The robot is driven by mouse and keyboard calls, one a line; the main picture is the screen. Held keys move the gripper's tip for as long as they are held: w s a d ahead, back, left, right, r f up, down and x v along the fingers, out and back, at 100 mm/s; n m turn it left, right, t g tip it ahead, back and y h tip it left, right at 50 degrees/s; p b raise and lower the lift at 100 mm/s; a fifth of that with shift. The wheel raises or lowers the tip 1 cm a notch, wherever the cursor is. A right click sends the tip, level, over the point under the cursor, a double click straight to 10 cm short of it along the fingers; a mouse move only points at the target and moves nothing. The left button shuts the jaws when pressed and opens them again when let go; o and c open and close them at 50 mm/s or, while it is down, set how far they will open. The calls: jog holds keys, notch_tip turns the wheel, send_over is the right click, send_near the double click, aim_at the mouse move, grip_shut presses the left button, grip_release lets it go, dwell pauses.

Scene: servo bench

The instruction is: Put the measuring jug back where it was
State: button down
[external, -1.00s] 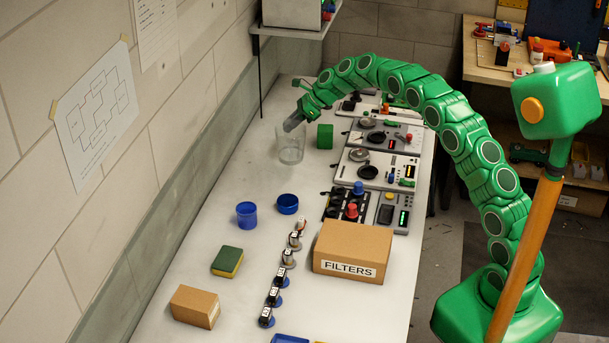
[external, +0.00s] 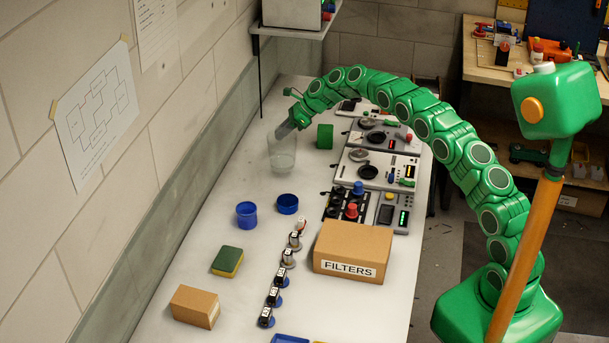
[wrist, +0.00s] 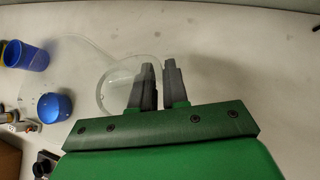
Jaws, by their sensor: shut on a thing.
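The measuring jug (external: 282,158) is a clear, see-through vessel near the far end of the bench, on the wall side. My gripper (external: 283,131) reaches its upper edge from above and is shut on its wall. In the wrist view the two grey fingers (wrist: 157,86) are close together at the right side of the jug's clear round outline (wrist: 103,90). The jug looks upright in the external view. I cannot tell whether its base touches the bench.
A green block (external: 324,136) stands right of the jug, beside a row of instrument panels (external: 372,172). A blue cup (external: 246,215) and a blue round dish (external: 288,204) stand nearer. A sponge (external: 227,261) and a FILTERS box (external: 352,250) are farther forward. Bench left of the jug is clear.

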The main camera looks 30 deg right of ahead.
aim_at(282, 138)
jog(key=shift+f, duration=1.5)
jog(key=c, duration=1.1)
grip_release()
